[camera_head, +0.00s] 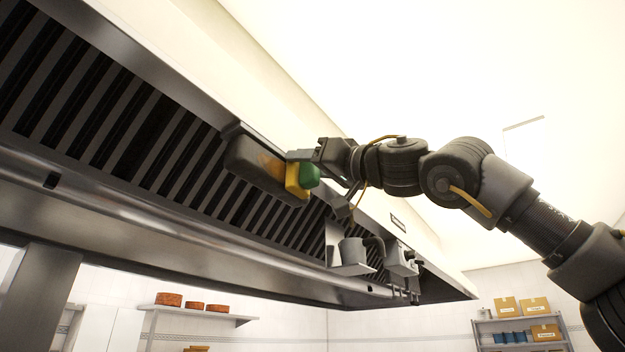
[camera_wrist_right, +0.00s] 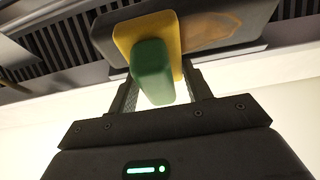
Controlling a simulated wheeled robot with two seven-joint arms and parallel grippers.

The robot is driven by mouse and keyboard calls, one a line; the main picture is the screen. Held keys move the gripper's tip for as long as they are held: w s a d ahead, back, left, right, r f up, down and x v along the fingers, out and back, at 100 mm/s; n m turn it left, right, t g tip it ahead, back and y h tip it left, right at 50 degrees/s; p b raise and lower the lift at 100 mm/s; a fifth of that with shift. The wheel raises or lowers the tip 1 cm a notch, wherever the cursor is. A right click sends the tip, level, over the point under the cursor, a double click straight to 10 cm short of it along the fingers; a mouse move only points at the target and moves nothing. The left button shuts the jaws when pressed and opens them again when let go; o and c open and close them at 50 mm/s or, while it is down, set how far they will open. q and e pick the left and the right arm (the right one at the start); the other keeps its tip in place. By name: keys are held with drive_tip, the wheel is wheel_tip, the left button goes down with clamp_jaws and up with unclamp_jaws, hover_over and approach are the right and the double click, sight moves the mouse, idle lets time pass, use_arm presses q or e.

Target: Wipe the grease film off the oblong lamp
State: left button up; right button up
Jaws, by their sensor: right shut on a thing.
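The oblong lamp (camera_head: 262,168) is a long dark box fixed under the slatted hood. A brownish-orange film patch (camera_head: 272,166) shows on its face, and also in the right wrist view (camera_wrist_right: 208,30). My right gripper (camera_head: 308,168) is shut on a sponge by its green part (camera_wrist_right: 152,72). The sponge's yellow pad (camera_head: 296,180) lies against or very close to the lamp near its right end; contact is hard to tell. In the right wrist view, the yellow pad (camera_wrist_right: 124,38) covers part of the lamp (camera_wrist_right: 235,14). My left gripper is not in view.
The slatted grill (camera_head: 110,110) runs behind the lamp, with a metal hood rail (camera_head: 150,215) below it. A bracketed metal fixture (camera_head: 352,252) hangs right of the lamp, below my right arm. Shelves with pots and boxes stand far below.

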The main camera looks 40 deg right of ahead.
sight(282, 156)
drive_tip(key=a, duration=0.3)
drive_tip(key=shift+s+a, duration=0.15)
drive_tip(key=shift+s, duration=0.2)
drive_tip(key=shift+d, duration=0.2)
drive_tip(key=shift+w+d+f, duration=0.1)
drive_tip(key=shift+w+d, duration=0.2)
drive_tip(key=shift+d, duration=0.6)
drive_tip(key=shift+w+d, duration=0.3)
drive_tip(key=shift+d, duration=0.55)
drive_tip(key=shift+w+d, duration=0.3)
drive_tip(key=shift+d, duration=0.55)
drive_tip(key=shift+w+d, duration=0.25)
drive_tip(key=shift+d, duration=0.55)
drive_tip(key=shift+w+d, duration=0.25)
drive_tip(key=shift+d, duration=0.6)
drive_tip(key=shift+w+d, duration=0.2)
drive_tip(key=shift+d, duration=0.6)
